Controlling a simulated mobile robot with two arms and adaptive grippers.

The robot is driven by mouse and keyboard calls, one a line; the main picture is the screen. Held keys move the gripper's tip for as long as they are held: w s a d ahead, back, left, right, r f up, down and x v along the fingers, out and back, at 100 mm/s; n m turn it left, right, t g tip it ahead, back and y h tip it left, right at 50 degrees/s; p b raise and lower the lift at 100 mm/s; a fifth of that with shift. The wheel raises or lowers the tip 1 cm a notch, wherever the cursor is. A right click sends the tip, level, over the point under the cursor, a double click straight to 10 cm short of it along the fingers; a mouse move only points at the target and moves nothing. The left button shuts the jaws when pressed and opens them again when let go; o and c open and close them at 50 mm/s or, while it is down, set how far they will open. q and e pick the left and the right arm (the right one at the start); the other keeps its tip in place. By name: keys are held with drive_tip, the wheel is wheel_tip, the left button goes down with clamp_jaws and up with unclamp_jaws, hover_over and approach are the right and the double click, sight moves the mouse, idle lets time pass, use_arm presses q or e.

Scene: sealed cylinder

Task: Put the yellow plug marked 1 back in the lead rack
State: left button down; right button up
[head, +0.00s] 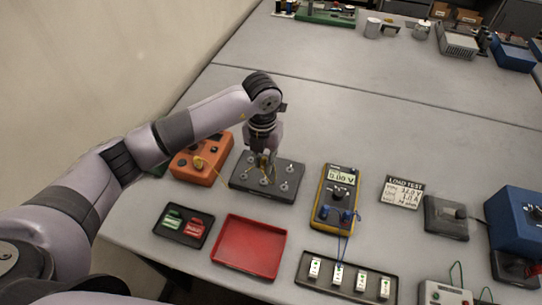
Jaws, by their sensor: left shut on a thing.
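My left gripper (265,157) points down over the dark lead rack (240,182), which carries several pale metal posts. It is shut on a yellow plug (263,164), small and partly hidden by the fingers. The mark on the plug is too small to read. The plug is at or just above the rack's posts; I cannot tell whether it touches one. A second yellow plug (198,162) sits on the orange box (188,172) left of the rack, with a thin yellow lead near it. My right gripper is out of view.
A red tray (248,247) and a dark tray (203,237) with green and red pieces lie in front. A yellow multimeter (335,198) stands right of the rack, with a dark tray of white blocks (330,288) below it.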

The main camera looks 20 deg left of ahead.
use_arm(q)
drive_tip(key=shift+a+f, duration=0.15)
drive_tip(key=shift+a, duration=0.2)
drive_tip(key=shift+d+f+b, duration=0.15)
drive_tip(key=shift+f+b, duration=0.55)
drive_tip(key=shift+f, duration=0.25)
drive_tip(key=shift+f+b, duration=1.15)
drive_tip(key=shift+f, duration=0.7)
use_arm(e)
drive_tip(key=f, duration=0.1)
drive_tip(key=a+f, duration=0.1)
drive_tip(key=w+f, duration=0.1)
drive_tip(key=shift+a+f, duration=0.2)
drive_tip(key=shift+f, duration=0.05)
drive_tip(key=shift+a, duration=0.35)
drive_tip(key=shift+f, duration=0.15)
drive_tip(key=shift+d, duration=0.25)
